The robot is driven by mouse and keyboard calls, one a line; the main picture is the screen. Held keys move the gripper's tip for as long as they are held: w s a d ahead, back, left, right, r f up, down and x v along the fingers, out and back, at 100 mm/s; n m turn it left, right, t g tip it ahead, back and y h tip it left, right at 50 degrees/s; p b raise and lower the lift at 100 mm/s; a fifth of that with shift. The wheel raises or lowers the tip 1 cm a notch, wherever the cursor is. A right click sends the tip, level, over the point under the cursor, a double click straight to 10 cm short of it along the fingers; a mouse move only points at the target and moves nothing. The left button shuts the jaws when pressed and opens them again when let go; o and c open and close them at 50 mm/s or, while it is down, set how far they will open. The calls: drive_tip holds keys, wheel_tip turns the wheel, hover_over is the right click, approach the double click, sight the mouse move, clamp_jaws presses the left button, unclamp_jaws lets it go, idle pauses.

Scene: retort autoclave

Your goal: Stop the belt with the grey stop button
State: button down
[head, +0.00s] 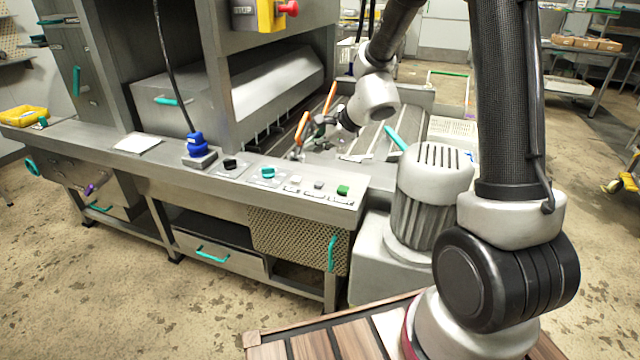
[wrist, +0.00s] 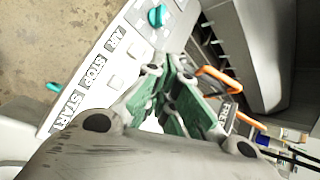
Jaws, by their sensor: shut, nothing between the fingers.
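The grey stop button (head: 319,184) is on the front control strip of the steel counter, between a white button (head: 295,180) and a green button (head: 343,190). In the wrist view a pale square button (wrist: 115,81) sits beside the label STOP (wrist: 95,72). My gripper (head: 298,152) is beyond the button row in the head view, above the counter's far side, and apart from the stop button. In the wrist view my gripper (wrist: 168,84) is shut and empty, with green finger pads. It hides the area beside the START label.
A teal knob (head: 267,172), a black knob (head: 230,163) and a blue knob (head: 197,145) stand left along the strip. Orange handles (head: 302,127) rise close to my gripper. The slatted conveyor (head: 372,140) lies behind, and a ribbed motor (head: 433,185) stands to the right.

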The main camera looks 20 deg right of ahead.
sight(317, 184)
drive_tip(key=shift+f, duration=4.2)
drive_tip(key=shift+f, duration=0.1)
drive_tip(key=shift+f, duration=0.3)
drive_tip(key=shift+f, duration=0.5)
drive_tip(key=shift+r, duration=0.95)
drive_tip(key=shift+r, duration=2.5)
